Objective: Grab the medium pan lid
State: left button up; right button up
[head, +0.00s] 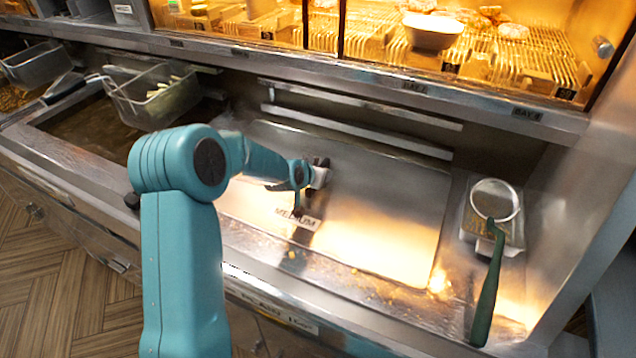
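The medium pan lid (385,215) is a wide, flat metal cover in the middle of the range, with a label reading "MEDIUM" on its left part. It lies flat in its place. My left arm comes up from the lower left, and my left gripper (299,187) is over the left part of the lid, just above the label. A small dark and silver piece (319,172), perhaps the lid's handle, is right beside the gripper. Whether the fingers are around it or only next to it cannot be told. My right gripper is not in view.
Left of the lid is an open fryer well (90,125) with a wire basket (155,98) of food. A skimmer with a green handle (487,295) rests on a small tray at the right. A lit glass warming cabinet (470,45) stands behind, above metal rails (355,130).

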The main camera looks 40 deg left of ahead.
pick_arm(q)
grip_shut()
dwell(1.1)
jog(key=shift+a+r, duration=0.1)
jog(key=shift+r, duration=0.1)
